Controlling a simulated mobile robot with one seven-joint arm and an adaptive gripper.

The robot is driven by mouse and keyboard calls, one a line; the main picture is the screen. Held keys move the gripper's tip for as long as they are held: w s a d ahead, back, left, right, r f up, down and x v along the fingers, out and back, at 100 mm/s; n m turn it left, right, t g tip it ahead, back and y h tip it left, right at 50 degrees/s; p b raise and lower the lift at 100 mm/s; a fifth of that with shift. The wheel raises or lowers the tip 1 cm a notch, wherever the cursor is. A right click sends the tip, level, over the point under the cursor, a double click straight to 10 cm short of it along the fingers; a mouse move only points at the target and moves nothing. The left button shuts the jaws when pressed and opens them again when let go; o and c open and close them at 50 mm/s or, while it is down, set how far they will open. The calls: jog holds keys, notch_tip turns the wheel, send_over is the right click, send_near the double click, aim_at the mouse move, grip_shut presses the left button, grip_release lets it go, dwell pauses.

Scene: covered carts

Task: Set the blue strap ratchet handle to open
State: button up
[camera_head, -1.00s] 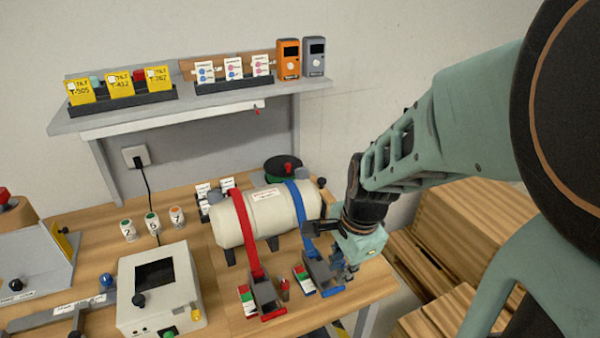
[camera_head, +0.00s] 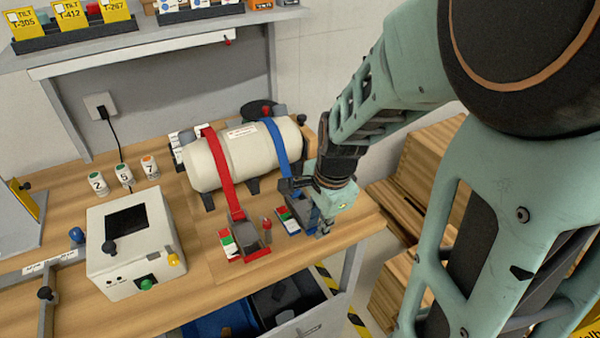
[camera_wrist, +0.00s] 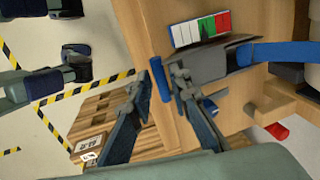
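The blue strap (camera_head: 277,143) runs over a white tank (camera_head: 245,162) down to its grey ratchet (camera_head: 297,207) near the bench's front edge. In the wrist view the ratchet body (camera_wrist: 222,63) has a blue cross-bar handle (camera_wrist: 160,80) at its end. A white, green and red label (camera_wrist: 200,29) lies beside it. My gripper (camera_head: 324,222) is at the right side of the ratchet and partly hides it. In the wrist view the fingers of my gripper (camera_wrist: 158,88) are apart, with the blue bar between their tips. I cannot tell whether either finger touches the bar.
A red strap (camera_head: 222,170) with its own ratchet (camera_head: 247,238) sits to the left. A white control box (camera_head: 133,243) stands further left. A shelf (camera_head: 150,40) overhangs the bench's back. Wooden crates (camera_head: 430,175) stand to the right. Bins (camera_head: 285,300) are below the bench.

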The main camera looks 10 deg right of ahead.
jog(key=shift+c, duration=0.7)
grip_shut()
jog(key=shift+r, duration=0.15)
